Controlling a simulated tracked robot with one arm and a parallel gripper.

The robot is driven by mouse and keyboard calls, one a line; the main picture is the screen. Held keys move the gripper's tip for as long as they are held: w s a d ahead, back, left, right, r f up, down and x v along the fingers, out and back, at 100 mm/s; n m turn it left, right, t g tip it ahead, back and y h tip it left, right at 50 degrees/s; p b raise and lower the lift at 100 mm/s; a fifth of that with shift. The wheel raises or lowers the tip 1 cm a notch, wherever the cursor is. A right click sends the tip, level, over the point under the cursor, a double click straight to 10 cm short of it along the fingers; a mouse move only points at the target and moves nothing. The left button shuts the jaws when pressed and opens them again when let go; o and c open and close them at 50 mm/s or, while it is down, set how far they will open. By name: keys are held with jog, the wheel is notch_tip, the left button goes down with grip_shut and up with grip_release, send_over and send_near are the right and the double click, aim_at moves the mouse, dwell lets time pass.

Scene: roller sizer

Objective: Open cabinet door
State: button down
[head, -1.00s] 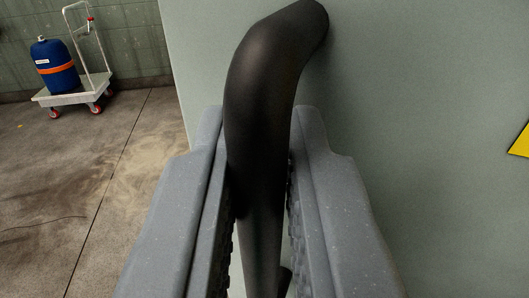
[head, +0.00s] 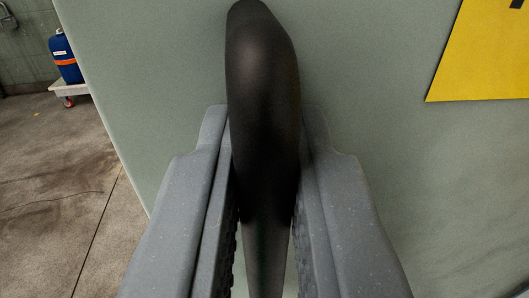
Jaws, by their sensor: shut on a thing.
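The cabinet door (head: 370,60) is a grey-green panel that fills most of the head view, with its left edge running down at a slant. A black curved handle (head: 262,90) stands out from the panel and runs down the middle of the view. My gripper (head: 266,120) is shut on the handle, with one grey finger on each side of it. The lower part of the handle passes down between the fingers, and its lower end is hidden.
A yellow sign (head: 485,55) is on the panel at the upper right. A blue drum (head: 66,58) with an orange band stands on a white cart (head: 70,88) at the upper left. The concrete floor (head: 50,210) at the left is clear.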

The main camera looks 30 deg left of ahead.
jog(key=shift+s+f, duration=0.1)
jog(key=c, duration=1.8)
grip_release()
jog(key=shift+d, duration=0.1)
jog(key=shift+b+v, duration=2.45)
jog(key=shift+v, duration=4.4)
